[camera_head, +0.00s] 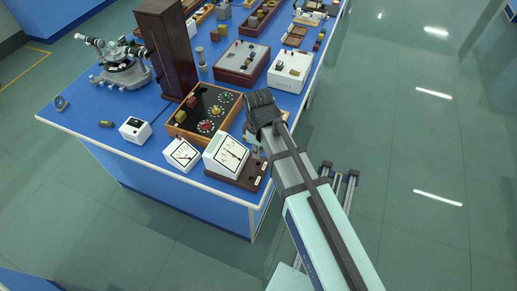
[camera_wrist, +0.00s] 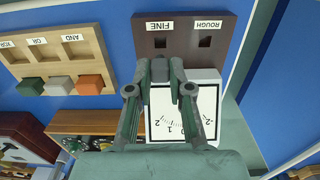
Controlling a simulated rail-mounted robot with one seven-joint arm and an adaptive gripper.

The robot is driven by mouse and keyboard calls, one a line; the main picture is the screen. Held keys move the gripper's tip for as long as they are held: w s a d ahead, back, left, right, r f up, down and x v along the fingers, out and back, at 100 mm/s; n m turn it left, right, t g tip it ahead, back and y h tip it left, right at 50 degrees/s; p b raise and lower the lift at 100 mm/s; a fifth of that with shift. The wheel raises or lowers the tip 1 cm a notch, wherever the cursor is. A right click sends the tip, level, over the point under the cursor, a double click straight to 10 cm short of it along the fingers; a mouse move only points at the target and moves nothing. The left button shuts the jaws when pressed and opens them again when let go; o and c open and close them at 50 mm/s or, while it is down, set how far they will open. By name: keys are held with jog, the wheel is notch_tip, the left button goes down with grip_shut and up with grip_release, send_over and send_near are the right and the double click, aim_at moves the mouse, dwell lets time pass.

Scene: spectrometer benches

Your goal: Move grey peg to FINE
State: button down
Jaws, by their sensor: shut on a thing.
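My gripper (camera_wrist: 160,72) is shut on the grey peg (camera_wrist: 160,69), a small piece between the fingertips and mostly hidden by them. In the wrist view, the dark brown panel (camera_wrist: 182,62) has two square holes, one by the FINE label (camera_wrist: 159,26) and one by the ROUGH label (camera_wrist: 208,24). The fingertips and peg appear just below the FINE hole (camera_wrist: 160,43); I cannot tell the gap in height. In the head view, my gripper (camera_head: 262,110) is over the bench's right edge and the peg is hidden. The brown base (camera_head: 250,182) carries a white dial meter (camera_head: 227,153).
A wooden rack (camera_wrist: 55,48) with green, grey and orange blocks sits left of the panel in the wrist view. A second white meter (camera_head: 182,154) and a wooden control box (camera_head: 205,110) stand close by. The floor to the right is open.

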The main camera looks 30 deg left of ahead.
jog(key=shift+f+b, duration=1.55)
jog(key=shift+f, duration=1.2)
jog(key=c, duration=1)
grip_release()
notch_tip(320, 180, up, 12)
jog(key=shift+r, duration=0.1)
